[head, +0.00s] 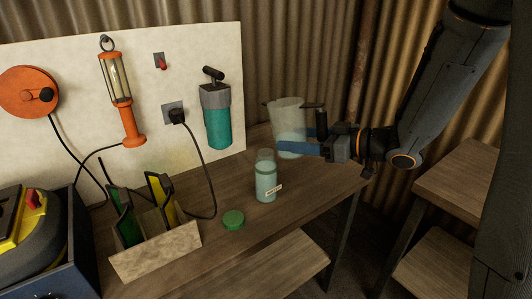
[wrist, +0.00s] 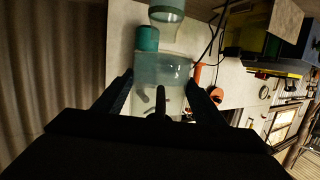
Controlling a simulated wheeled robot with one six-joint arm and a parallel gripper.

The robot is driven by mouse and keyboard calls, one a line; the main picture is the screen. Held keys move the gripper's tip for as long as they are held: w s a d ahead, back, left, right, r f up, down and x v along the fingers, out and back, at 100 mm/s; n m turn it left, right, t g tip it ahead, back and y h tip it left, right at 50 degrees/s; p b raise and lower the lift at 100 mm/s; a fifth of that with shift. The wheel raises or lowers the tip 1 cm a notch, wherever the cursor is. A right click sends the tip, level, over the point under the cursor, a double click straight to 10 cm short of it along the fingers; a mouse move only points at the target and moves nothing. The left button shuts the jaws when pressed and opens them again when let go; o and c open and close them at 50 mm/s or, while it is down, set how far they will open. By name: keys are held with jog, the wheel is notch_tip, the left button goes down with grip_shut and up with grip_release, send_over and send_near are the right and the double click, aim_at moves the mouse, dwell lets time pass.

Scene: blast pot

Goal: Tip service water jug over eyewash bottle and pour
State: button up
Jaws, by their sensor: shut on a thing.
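The service water jug (head: 284,108) is clear, with pale blue-green water low inside, and stands about upright at the back right of the bench. My gripper (head: 308,137) is shut on it at its right, dark-handled side. I cannot tell whether its base touches the bench. In the wrist view the jug (wrist: 165,68) fills the space between the fingers (wrist: 160,98). The eyewash bottle (head: 265,183), clear with pale green contents and a small label, stands upright and open in front and left of the jug. It also shows at the top of the wrist view (wrist: 166,14).
A green cap (head: 233,219) lies left of the bottle. A holder (head: 157,251) with green and yellow pieces stands front left. A white board (head: 70,70) behind carries an orange lamp (head: 119,95), a teal canister (head: 217,115) and a plug with cable. Bare bench lies around the bottle.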

aim_at(304, 127)
jog(key=shift+a+r+p, duration=0.1)
jog(key=shift+r+p, duration=0.15)
jog(key=shift+p, duration=0.05)
jog(key=shift+r, duration=0.1)
notch_tip(304, 127, up, 3)
jog(key=p, duration=0.3)
dwell(0.4)
